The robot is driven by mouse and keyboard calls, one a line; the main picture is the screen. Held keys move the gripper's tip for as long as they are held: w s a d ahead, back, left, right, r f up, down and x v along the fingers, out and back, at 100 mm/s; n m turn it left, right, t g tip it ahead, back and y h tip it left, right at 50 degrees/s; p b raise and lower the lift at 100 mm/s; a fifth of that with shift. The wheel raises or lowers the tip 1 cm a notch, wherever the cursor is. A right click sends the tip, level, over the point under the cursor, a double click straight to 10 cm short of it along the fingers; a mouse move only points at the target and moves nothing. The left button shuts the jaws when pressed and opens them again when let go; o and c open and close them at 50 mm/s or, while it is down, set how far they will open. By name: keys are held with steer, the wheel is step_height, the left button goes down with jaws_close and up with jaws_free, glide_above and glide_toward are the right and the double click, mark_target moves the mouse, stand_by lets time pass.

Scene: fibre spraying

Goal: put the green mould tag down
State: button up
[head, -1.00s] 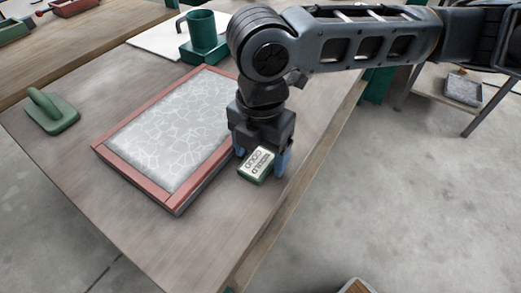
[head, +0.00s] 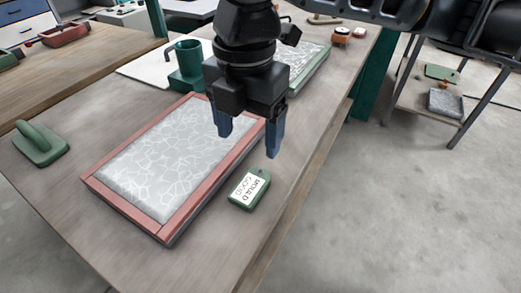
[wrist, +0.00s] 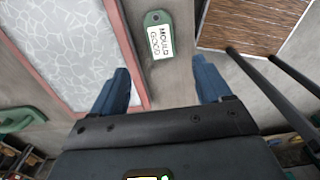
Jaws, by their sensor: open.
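The green mould tag (head: 249,189) lies flat on the workbench, beside the right edge of the red-framed mould (head: 172,232). Its white label reads "MOULD GOOD". In the wrist view the tag (wrist: 158,35) lies on the bench beyond the fingertips, between their lines. My gripper (head: 248,142) is open and empty, with blue fingers apart. It hangs above the bench, up and back from the tag, and touches nothing that I can see. In the wrist view both fingers of my gripper (wrist: 163,88) show wide apart.
A green float (head: 40,146) lies at the left of the bench. A green mug-shaped holder (head: 187,66) stands behind the mould, and a green-framed panel (head: 309,62) lies further back. A low shelf (head: 423,105) stands at right. The bench's near end is clear.

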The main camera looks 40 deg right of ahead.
steer(key=shift+r, duration=0.15)
steer(key=w+a+r+m+t+y, duration=0.25)
steer(key=a+r+y, duration=0.2)
steer(key=a, duration=0.35)
steer(key=w+a+r+m+t+y, duration=0.1)
steer(key=a+r+m+t+y, duration=0.25)
steer(key=a+y, duration=0.35)
steer(key=w+a+r+m+t+y, duration=0.2)
steer(key=a+r+m+t+y, duration=0.15)
steer(key=a, duration=0.55)
steer(key=s+d+f+m+t+h, duration=0.4)
steer(key=d+f+m+h, duration=0.2)
steer(key=f+m, duration=0.15)
steer(key=s+d+f+m+t+h, duration=0.45)
steer(key=d+f+m, duration=0.2)
steer(key=f, duration=0.25)
steer(key=s+d+f+g+h, duration=0.1)
steer(key=s+d+f, duration=0.1)
steer(key=s+d, duration=0.2)
steer(key=s+d+f+n+g+h, duration=0.1)
steer(key=s+d+f+h, duration=0.1)
steer(key=s, duration=0.9)
steer(key=s+d+f+n+g+h, duration=0.1)
steer(key=s+d+f, duration=0.1)
steer(key=s+d, duration=0.3)
steer(key=s, duration=0.3)
steer(key=shift+d+f, duration=0.3)
steer(key=shift+d, duration=0.05)
steer(key=shift+s+h, duration=0.1)
steer(key=shift+h, duration=0.15)
